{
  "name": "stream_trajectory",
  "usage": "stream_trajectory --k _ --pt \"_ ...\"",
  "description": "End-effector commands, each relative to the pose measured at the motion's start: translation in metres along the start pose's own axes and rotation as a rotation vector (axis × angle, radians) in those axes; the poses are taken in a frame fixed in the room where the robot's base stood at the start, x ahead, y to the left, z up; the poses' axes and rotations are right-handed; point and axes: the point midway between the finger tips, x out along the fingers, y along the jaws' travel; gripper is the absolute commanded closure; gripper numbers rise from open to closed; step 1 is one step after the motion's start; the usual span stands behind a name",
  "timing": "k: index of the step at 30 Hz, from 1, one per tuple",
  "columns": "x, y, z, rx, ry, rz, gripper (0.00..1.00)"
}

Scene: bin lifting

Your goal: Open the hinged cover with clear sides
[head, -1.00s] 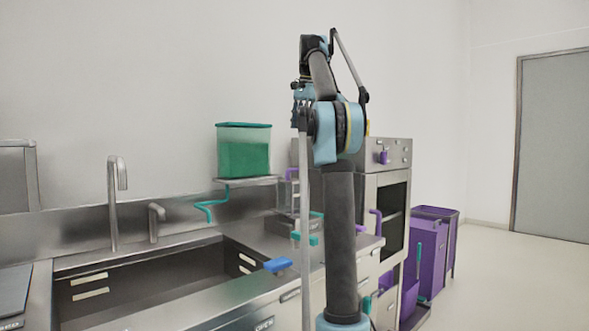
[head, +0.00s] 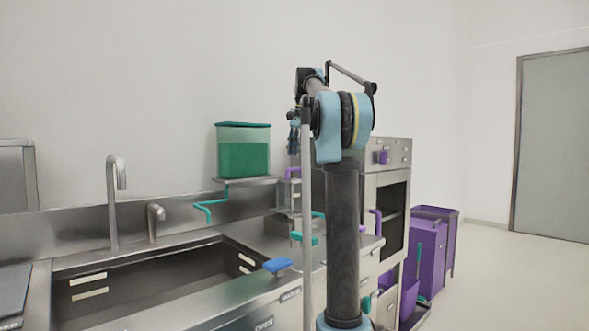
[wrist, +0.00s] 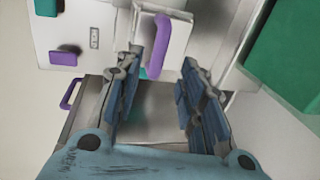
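The cover with clear sides (head: 284,198) seems to be the small see-through box with a purple handle, on the counter behind my arm; my arm hides part of it. In the wrist view its pale top (wrist: 181,27) shows, and the curved purple handle (wrist: 160,45) appears between my fingertips. My gripper (wrist: 161,60) is open and empty, with its two fingers apart. In the head view my gripper (head: 293,138) hangs above the box, partly hidden by my arm. I cannot tell exactly how far the fingertips are from the handle. The cover looks closed.
A green-filled container (head: 245,158) stands on a wall shelf left of my arm. The sink (head: 140,282) and tap (head: 113,200) are at the left. An oven unit (head: 392,190) stands behind to the right, with purple bins (head: 430,245) beyond. Floor at the far right is clear.

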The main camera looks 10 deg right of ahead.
Motion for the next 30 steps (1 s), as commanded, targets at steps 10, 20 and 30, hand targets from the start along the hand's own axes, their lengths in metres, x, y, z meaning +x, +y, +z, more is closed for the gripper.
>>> stream_trajectory --k 10,20,30 --pt "0.049 0.0 0.001 -0.001 0.0 0.0 0.64" --pt "0.062 0.0 0.001 -0.001 0.0 0.0 0.64" --pt "0.062 -0.001 0.001 -0.002 0.0 0.0 1.0"
